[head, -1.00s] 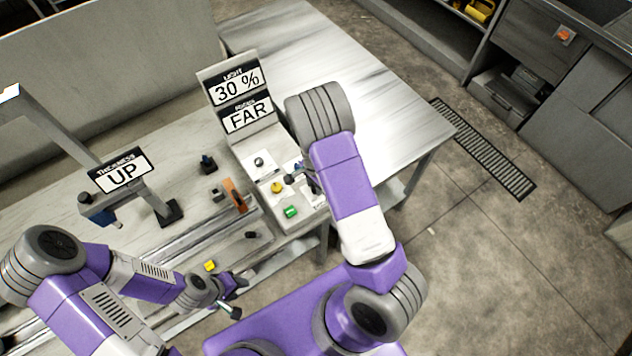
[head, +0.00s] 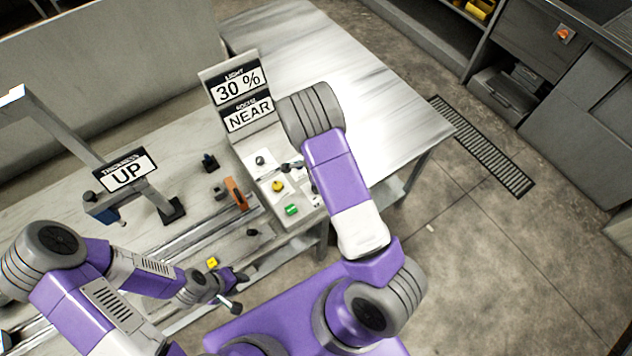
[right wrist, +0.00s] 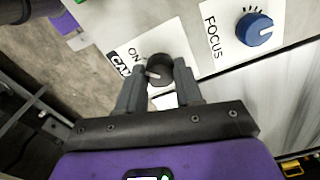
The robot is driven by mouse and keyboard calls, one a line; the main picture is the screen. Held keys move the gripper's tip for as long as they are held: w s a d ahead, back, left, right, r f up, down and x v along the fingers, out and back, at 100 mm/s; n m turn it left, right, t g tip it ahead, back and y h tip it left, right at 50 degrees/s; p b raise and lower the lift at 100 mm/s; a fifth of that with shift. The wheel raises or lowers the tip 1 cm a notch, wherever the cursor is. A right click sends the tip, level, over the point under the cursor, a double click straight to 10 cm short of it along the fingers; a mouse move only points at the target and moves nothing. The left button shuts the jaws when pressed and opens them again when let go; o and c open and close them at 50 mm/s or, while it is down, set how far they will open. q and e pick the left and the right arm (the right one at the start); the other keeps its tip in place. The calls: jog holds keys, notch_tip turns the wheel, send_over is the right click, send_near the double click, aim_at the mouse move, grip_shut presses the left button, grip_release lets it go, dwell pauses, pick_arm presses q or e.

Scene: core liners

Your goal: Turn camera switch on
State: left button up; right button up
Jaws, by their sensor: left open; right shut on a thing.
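The camera switch is a dark round knob (right wrist: 160,68) on a white plate in the right wrist view. The letters "ON" and part of a black "CAM" label show at its upper left. A pale pointer mark shows on the knob's left side. My right gripper (right wrist: 160,82) is shut on this knob, one finger on each side. In the head view my right arm largely hides this spot. My left gripper (head: 236,288) is open and empty in front of the bench, away from the panel.
A blue focus knob (right wrist: 255,29) sits close to the right of the switch. The panel also bears a yellow knob (head: 278,186) and a green button (head: 291,209). Its display (head: 240,95) reads 30 % and NEAR. The bench top right of the panel is clear.

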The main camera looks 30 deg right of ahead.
jog(key=o, duration=1)
notch_tip(320, 180, up, 8)
jog(key=shift+f+p, duration=0.2)
jog(key=shift+p, duration=0.3)
jog(key=shift+f, duration=0.1)
